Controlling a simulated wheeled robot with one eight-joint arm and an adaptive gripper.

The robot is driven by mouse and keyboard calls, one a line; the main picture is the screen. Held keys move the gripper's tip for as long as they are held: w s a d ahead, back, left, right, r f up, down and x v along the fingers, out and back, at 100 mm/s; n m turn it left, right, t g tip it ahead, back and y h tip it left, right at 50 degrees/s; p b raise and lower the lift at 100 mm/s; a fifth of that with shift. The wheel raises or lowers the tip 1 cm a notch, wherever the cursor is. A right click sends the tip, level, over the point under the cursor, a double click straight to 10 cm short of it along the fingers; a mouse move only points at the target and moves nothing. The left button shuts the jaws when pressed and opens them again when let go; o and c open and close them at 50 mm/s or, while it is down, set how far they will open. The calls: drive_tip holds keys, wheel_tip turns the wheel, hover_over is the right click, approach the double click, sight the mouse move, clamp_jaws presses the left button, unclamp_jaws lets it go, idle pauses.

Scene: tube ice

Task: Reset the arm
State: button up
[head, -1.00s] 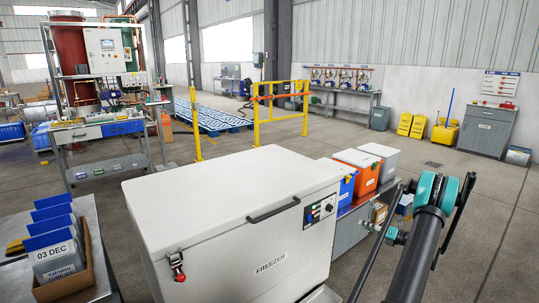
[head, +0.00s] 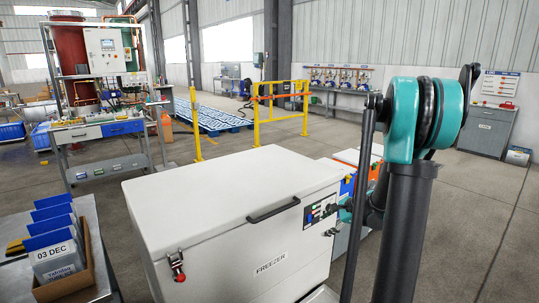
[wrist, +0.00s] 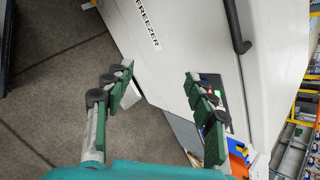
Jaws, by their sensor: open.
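My arm rises in front of the right side of the head view. My gripper (wrist: 160,95) shows in the wrist view with its two green-padded fingers spread wide apart. Nothing is held between them. The white freezer (wrist: 185,45) lies beyond the fingertips, tilted in that view, and the right finger overlaps its control panel. In the head view the freezer (head: 225,205) stands with its lid shut, and a dark handle (head: 273,209) is on the lid. My gripper is mostly hidden behind my arm there. I cannot tell the gap between the fingers and the freezer.
An orange box (head: 357,156) stands behind the freezer, partly hidden by my arm. A cardboard tray (head: 72,287) with blue-topped bags is on a metal table at the left. A yellow barrier (head: 257,118) stands farther back. Open floor (head: 480,230) lies at the right.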

drive_tip(key=s+a+f+n+h, duration=0.1)
drive_tip(key=s+n+h, duration=0.2)
drive_tip(key=s+n, duration=0.5)
drive_tip(key=s+a+f+n+g+h, duration=0.1)
drive_tip(key=s+n, duration=0.8)
drive_tip(key=s, duration=1)
drive_tip(key=shift+a+h, duration=0.5)
drive_tip(key=shift+h, duration=0.4)
